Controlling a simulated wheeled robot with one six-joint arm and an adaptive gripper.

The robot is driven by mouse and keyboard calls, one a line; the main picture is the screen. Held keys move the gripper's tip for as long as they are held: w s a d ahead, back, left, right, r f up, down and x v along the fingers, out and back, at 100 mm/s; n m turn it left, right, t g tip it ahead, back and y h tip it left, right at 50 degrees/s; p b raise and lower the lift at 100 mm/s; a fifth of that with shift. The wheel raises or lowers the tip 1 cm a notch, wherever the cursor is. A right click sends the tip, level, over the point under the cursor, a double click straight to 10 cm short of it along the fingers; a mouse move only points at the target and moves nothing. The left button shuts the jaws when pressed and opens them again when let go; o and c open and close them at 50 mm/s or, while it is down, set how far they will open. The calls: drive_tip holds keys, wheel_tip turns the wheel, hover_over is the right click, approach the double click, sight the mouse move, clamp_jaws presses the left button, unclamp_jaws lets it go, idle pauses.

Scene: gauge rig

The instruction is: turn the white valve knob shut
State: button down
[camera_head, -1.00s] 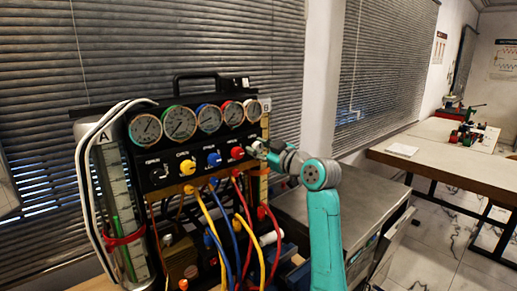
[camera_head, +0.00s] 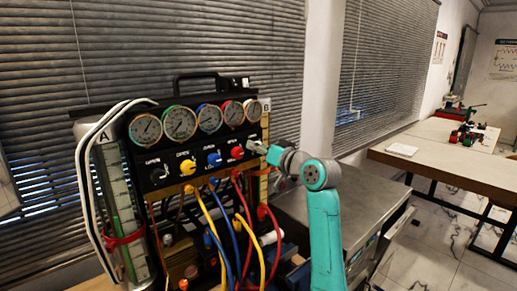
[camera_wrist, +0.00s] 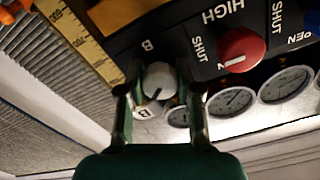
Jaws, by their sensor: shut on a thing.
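The white valve knob (camera_wrist: 158,78) shows between the two fingers of my gripper (camera_wrist: 160,88) in the wrist view. It is round, with a dark pointer line near its lower edge. The fingers stand on either side of the knob and are shut on it. In the head view my gripper (camera_head: 257,147) reaches the right end of the black panel's knob row, just right of the red knob (camera_head: 237,152). The white knob is hidden there behind the fingers.
The red knob (camera_wrist: 242,46) sits close beside my gripper, with SHUT lettering near it. Yellow (camera_head: 187,167) and blue (camera_head: 214,159) knobs are further left. Round gauges (camera_head: 208,118) line the panel above. Coloured hoses hang below. A grey cabinet (camera_head: 330,210) stands right of the rig.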

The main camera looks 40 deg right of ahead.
drive_tip(key=m, duration=0.3)
drive_tip(key=shift+m, duration=2.3)
drive_tip(key=c, duration=0.8)
unclamp_jaws()
drive_tip(key=shift+o, duration=0.2)
drive_tip(key=s, duration=1.2)
drive_tip(key=shift+s, duration=0.1)
